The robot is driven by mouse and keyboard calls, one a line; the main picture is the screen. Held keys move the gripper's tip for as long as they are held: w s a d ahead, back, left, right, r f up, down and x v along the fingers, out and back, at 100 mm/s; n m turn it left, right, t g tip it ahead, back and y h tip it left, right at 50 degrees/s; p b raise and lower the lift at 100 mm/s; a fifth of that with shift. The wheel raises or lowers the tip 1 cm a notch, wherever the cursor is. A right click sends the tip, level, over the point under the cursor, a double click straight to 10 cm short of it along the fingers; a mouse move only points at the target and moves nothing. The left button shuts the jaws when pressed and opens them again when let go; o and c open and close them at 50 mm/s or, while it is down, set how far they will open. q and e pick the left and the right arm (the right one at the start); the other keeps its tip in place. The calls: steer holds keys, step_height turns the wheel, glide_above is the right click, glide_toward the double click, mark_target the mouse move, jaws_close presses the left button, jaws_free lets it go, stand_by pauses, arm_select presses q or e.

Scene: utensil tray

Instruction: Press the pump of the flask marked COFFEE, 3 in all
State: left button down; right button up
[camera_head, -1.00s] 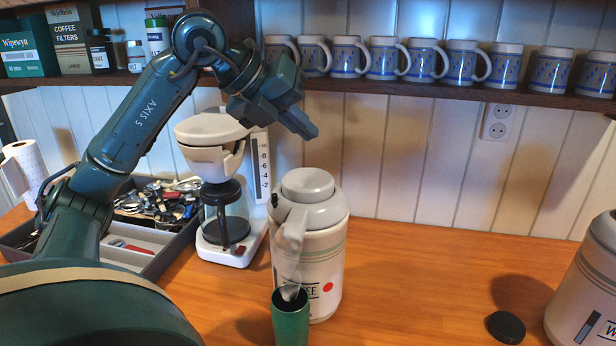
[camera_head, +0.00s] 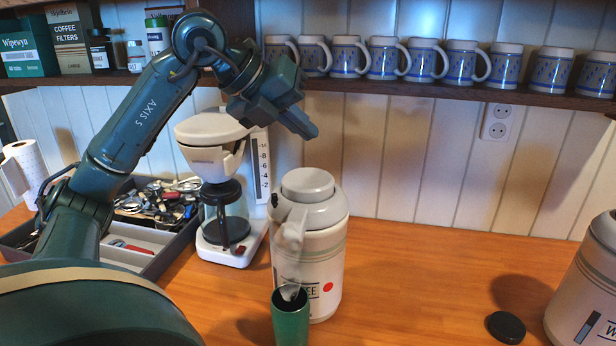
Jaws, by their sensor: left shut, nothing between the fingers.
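The pump flask (camera_head: 330,250) stands on the wooden counter, cream with green stripes and a red dot. Its label is partly hidden; the letters EE show. Its round pump top (camera_head: 307,184) stands up above the lid. A green cup (camera_head: 290,322) with a spoon-like thing in it stands in front, under the spout, with pale steam-like wisps above. My left gripper (camera_head: 312,130) is shut and empty, above the pump top and apart from it. My right gripper is not in view.
A second flask (camera_head: 590,285), its label starting with W, stands at the right edge near a black lid (camera_head: 505,327). A coffee maker (camera_head: 222,185) and utensil tray (camera_head: 150,262) stand left. Mugs (camera_head: 383,58) line the shelf above.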

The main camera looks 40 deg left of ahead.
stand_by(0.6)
arm_select(q)
step_height(320, 180, up, 4)
steer(key=m+p, duration=0.2)
steer(key=m, duration=1.7)
steer(key=shift+a+h, duration=0.15)
steer(key=shift+h, duration=0.25)
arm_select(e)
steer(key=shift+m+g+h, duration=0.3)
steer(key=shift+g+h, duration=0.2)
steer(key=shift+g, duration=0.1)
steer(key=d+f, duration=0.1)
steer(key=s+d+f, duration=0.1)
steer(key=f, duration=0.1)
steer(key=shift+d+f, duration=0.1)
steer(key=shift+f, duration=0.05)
arm_select(q)
steer(key=shift+f, duration=0.1)
steer(key=b, duration=0.7)
glide_above(301, 178)
step_height(301, 178, down, 7)
steer(key=shift+f, duration=0.1)
steer(key=shift+s+f+b, duration=0.1)
steer(key=shift+f+b, duration=0.45)
steer(key=shift+f, duration=0.2)
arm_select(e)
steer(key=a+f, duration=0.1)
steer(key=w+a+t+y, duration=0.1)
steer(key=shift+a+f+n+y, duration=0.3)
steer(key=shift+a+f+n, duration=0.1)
